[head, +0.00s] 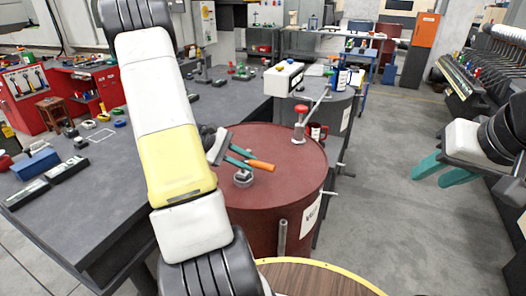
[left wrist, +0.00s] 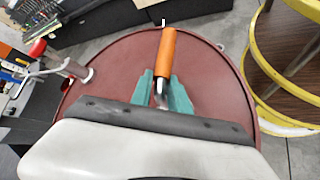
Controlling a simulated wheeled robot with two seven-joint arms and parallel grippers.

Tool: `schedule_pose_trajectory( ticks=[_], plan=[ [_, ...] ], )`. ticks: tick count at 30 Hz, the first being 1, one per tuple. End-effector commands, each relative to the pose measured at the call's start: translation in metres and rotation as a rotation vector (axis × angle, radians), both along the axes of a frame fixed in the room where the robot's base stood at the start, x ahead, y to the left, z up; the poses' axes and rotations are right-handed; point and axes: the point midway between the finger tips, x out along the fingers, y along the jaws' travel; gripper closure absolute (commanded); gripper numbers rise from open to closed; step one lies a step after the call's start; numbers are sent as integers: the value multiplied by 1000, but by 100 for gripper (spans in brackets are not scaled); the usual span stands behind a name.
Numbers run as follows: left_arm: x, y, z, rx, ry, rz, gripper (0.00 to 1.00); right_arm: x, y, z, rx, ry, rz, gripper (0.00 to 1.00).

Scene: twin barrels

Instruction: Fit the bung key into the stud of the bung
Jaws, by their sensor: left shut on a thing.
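The bung key has an orange handle (head: 260,165), which also shows in the left wrist view (left wrist: 166,58) with a metal shank below it. My left gripper (head: 240,157) is shut on the key, with its teal fingers (left wrist: 163,92) around the metal part. It holds the key over the red barrel top (head: 285,150). The grey metal bung (head: 243,179) sits on the near left part of that top, just below the fingers in the head view. I cannot tell whether key and stud touch. My right gripper (head: 440,172) is open and empty, far to the right.
A red-capped metal fitting (head: 300,125) stands up from the far side of the barrel top. A dark grey barrel (head: 340,108) is behind. A grey workbench (head: 120,165) lies left, and a yellow-rimmed round wooden top (head: 310,280) is in front. Floor to the right is clear.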

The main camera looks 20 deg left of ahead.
Motion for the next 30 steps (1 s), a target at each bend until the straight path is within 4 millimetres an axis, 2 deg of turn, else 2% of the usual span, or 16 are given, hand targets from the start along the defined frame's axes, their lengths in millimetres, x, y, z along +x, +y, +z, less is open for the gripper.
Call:
schedule_pose_trajectory(
  ticks=[9, 10, 13, 14, 23, 30],
  plan=[
    [0, 0, -7, -1, -1, 0, 100, 0, 0, 0, 0, 0, 0, 64],
    [0, 0, -7, 0, -1, 1, 75, 0, 0, 0, 0, 0, 0, 64],
    [0, 0, -7, 0, -1, 1, 55, 0, 0, 0, 0, 0, 0, 64],
    [0, 0, -7, 0, -1, 1, 53, 0, 0, 0, 0, 0, 0, 64],
    [-1, 1, -7, 1, 0, 1, 53, 0, 0, 0, 0, 0, 0, 64],
    [-10, 26, 10, 3, -1, 3, 53, 0, 0, 0, 0, 0, 0, 64]
  ],
)
